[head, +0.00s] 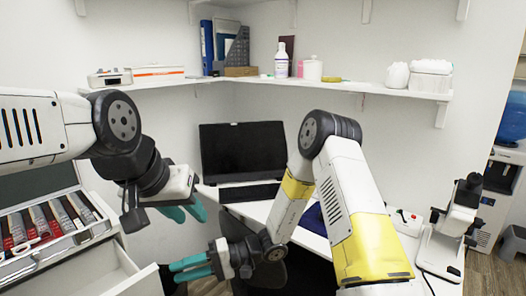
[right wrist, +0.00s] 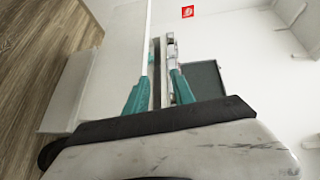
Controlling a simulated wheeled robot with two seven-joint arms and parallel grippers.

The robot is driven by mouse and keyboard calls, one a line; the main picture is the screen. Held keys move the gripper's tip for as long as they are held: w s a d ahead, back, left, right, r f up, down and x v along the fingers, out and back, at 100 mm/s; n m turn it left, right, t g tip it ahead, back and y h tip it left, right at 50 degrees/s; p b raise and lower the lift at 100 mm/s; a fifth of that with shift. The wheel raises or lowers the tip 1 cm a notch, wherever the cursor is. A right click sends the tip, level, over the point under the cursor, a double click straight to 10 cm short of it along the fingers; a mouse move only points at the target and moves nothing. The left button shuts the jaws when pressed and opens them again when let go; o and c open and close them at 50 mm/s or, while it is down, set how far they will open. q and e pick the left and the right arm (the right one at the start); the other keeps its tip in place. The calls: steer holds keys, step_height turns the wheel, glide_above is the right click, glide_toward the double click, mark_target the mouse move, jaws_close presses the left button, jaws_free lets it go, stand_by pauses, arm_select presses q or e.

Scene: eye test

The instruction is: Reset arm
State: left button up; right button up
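My left gripper (head: 192,220) is in the head view left of centre, in front of the laptop's left side. Its teal fingers point down and to the right, a little apart, with nothing seen between them. My right gripper (head: 173,271) is lower, near the bottom of the head view, with its fingers pointing left towards the open drawer. In the right wrist view its two teal fingers (right wrist: 159,76) stand apart with an empty gap between them. My right arm crosses in front of the desk and hides part of it.
A laptop (head: 243,150) stands open on the corner desk. A microscope (head: 448,228) stands on the right. An open drawer (head: 110,277) lies beneath a case of tools (head: 52,222) on the left. A wall shelf (head: 220,80) holds bottles and boxes. A water dispenser (head: 502,172) is at far right.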

steer(key=s+d+r+m+t+h, duration=0.1)
steer(key=s+d+r+t+h, duration=0.1)
steer(key=d+r, duration=0.6)
steer(key=s+d+r+m+t+h, duration=0.1)
steer(key=s+d+r+t+h, duration=0.2)
steer(key=d, duration=1.2)
steer(key=s+d+r+m+t+h, duration=0.1)
steer(key=s+d+r+t+h, duration=0.2)
steer(key=d+r, duration=0.9)
steer(key=r+t+h, duration=0.1)
steer(key=t+h, duration=0.2)
steer(key=h, duration=0.2)
steer(key=shift+h, duration=0.3)
steer(key=shift+w, duration=0.1)
